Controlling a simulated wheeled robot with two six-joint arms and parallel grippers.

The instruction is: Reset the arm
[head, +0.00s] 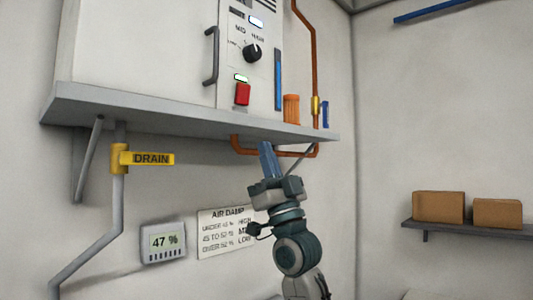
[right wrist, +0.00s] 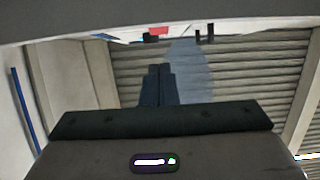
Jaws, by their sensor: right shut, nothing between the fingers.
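My right gripper (head: 268,160) is raised in front of the wall, just below the front edge of the grey shelf (head: 200,116). Its blue fingers are together, point upward and hold nothing. In the right wrist view the shut fingers (right wrist: 158,86) stand in the middle against a slatted surface. My left gripper is in neither view.
A white unit with a black knob (head: 253,53) and red switch (head: 242,94) stands on the shelf. A yellow DRAIN handle (head: 152,158), a 47 % meter (head: 163,242) and an AIR DAMP sign (head: 226,232) are below. Boxes (head: 438,206) sit right.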

